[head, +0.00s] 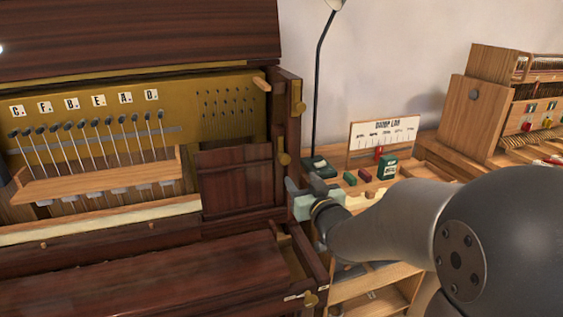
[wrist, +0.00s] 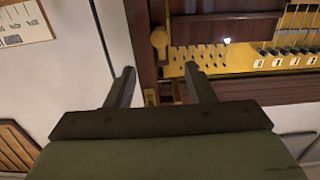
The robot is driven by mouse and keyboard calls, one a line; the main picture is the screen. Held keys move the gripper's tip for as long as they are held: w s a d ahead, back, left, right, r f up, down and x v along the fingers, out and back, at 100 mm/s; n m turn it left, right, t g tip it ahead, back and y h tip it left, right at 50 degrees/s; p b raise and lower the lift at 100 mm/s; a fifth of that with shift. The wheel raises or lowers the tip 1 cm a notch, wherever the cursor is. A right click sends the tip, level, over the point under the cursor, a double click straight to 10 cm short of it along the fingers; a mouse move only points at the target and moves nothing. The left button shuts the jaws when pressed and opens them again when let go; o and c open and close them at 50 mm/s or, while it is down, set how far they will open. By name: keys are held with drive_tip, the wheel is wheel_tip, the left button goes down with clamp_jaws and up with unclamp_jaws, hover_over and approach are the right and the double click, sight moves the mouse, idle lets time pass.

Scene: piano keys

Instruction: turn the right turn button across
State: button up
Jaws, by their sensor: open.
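Brass turn buttons sit on the dark right post of the piano case. In the head view one is high on the post (head: 299,97), and another, with a round knob (head: 284,158), is mid-post just above my gripper. The frames do not settle which one is the task's right turn button. In the wrist view, turned upside down, a knobbed brass button (wrist: 159,40) lies beyond my fingertips, and a smaller brass piece (wrist: 151,97) shows between the fingers. My gripper (wrist: 161,72) is open and empty. In the head view my gripper (head: 293,190) is partly hidden by my wrist.
A hammer rail (head: 100,178) stands at left. Right of the piano, a bench holds small boxes (head: 387,168), a sign (head: 384,134) and a lamp (head: 318,90).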

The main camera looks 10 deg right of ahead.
sight(286, 160)
drive_tip(key=w, duration=0.3)
drive_tip(key=w+a, duration=0.1)
drive_tip(key=w, duration=0.7)
drive_tip(key=shift+w+a, duration=0.25)
drive_tip(key=shift+a, duration=0.15)
drive_tip(key=c, duration=0.9)
